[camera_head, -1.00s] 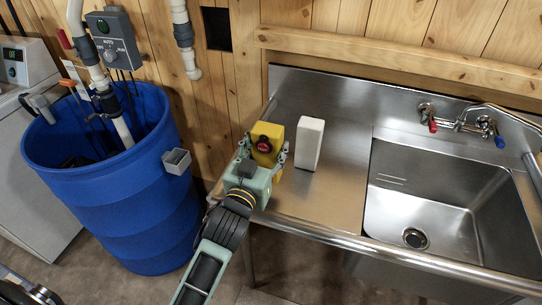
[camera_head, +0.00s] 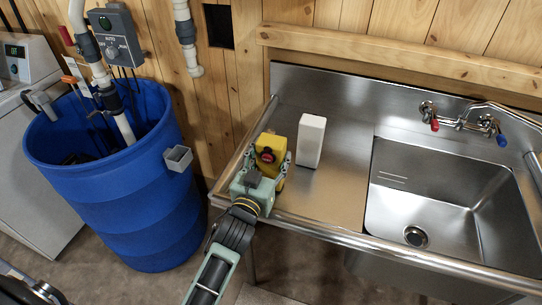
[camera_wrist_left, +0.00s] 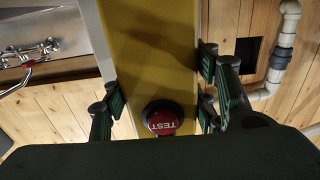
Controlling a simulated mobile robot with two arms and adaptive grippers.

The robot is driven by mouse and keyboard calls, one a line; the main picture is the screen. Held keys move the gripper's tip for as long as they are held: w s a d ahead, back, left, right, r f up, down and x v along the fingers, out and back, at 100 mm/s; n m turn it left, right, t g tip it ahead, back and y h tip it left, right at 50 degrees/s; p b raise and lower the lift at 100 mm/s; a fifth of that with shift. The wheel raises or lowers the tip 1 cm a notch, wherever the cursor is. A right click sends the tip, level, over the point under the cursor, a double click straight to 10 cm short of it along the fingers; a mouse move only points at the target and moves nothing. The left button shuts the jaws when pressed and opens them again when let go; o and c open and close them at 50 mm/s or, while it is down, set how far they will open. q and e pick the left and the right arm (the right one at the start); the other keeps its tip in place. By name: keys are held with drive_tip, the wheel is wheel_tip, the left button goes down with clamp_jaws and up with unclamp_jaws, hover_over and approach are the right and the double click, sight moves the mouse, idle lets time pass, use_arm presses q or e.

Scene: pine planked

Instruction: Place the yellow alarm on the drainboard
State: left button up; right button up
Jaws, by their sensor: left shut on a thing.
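The yellow alarm (camera_head: 278,148) has a red button on a dark round base. My left gripper (camera_head: 272,156) is shut on it, with one finger on each side. In the left wrist view the alarm (camera_wrist_left: 150,55) fills the middle between the fingers of the gripper (camera_wrist_left: 160,98), and its red button reads TEST. The alarm is over the left part of the steel drainboard (camera_head: 335,190), left of the sink. I cannot tell whether its base touches the surface. My right gripper is not in view.
A white box (camera_head: 311,141) stands upright on the drainboard, just right of the alarm. The sink basin (camera_head: 425,200) and taps (camera_head: 462,122) lie further right. A blue barrel (camera_head: 110,180) stands left of the counter. The drainboard's front right part is clear.

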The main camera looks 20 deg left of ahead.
use_arm(q)
drive_tip(key=shift+f, duration=0.3)
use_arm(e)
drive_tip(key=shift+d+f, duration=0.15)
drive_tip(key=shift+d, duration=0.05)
use_arm(q)
drive_tip(key=o, duration=1.3)
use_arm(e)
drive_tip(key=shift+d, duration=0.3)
